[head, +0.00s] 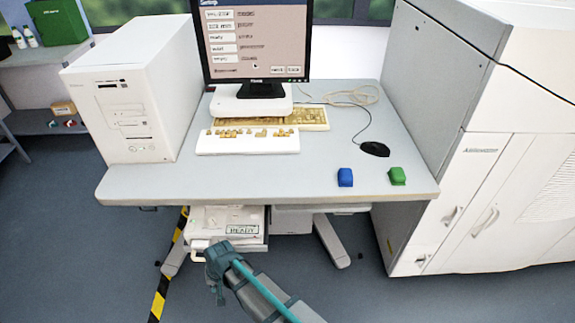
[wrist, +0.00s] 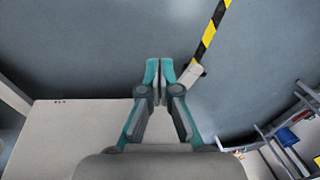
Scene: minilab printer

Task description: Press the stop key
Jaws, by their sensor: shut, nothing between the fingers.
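No key marked stop can be read in either view. A blue block-like button (head: 345,177) and a green one (head: 397,176) sit near the desk's front right edge. A white key panel (head: 248,144) with small beige keys lies in front of the monitor; its labels are too small to read. My gripper (head: 216,288) is in front of the desk, apart from all of these, above the floor. In the wrist view my gripper (wrist: 159,70) is shut with nothing between the teal fingertips, pointing at grey floor.
The desk (head: 300,177) carries a white computer tower (head: 125,105), a monitor (head: 255,45), a keyboard (head: 300,119) and a black mouse (head: 375,149). A printer-like unit (head: 205,219) reading READY is under the desk. A large white machine (head: 475,185) stands at right.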

